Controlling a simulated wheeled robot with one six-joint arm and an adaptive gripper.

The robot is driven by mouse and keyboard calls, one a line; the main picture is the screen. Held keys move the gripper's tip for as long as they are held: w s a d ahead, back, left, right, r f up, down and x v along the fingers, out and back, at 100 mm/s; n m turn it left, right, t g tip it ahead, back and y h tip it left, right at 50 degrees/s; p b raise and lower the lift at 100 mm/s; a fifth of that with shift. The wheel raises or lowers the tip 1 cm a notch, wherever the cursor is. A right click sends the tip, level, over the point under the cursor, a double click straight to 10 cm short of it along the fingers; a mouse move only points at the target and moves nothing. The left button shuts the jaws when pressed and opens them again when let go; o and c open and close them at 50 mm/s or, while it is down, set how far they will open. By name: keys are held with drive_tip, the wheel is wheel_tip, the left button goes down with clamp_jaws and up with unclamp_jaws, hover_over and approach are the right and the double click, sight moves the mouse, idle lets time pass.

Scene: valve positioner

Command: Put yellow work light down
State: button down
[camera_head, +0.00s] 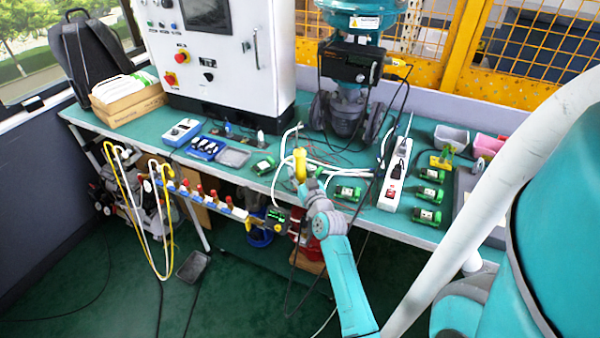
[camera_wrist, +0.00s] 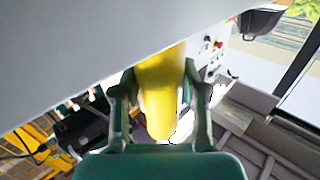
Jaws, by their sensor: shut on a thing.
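The yellow work light (camera_head: 300,164) is a slim yellow cylinder near the front edge of the green-topped bench (camera_head: 225,172). In the wrist view the yellow work light (camera_wrist: 160,95) stands between the two fingers of my gripper (camera_wrist: 155,100), which is shut on it. In the head view my gripper (camera_head: 302,182) is at the bench's front edge, and the arm reaches up to it from the lower right. I cannot tell whether the light's lower end touches the bench.
Several green-and-black devices (camera_head: 347,192) lie around the light. White cables cross the bench beside it. A white power strip (camera_head: 396,178) lies to the right. The valve with its positioner (camera_head: 348,70) and a white control cabinet (camera_head: 222,55) stand behind. A grey tray (camera_head: 233,157) lies left.

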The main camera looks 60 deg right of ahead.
drive_tip(key=shift+f, duration=0.15)
drive_tip(key=c, duration=0.6)
unclamp_jaws()
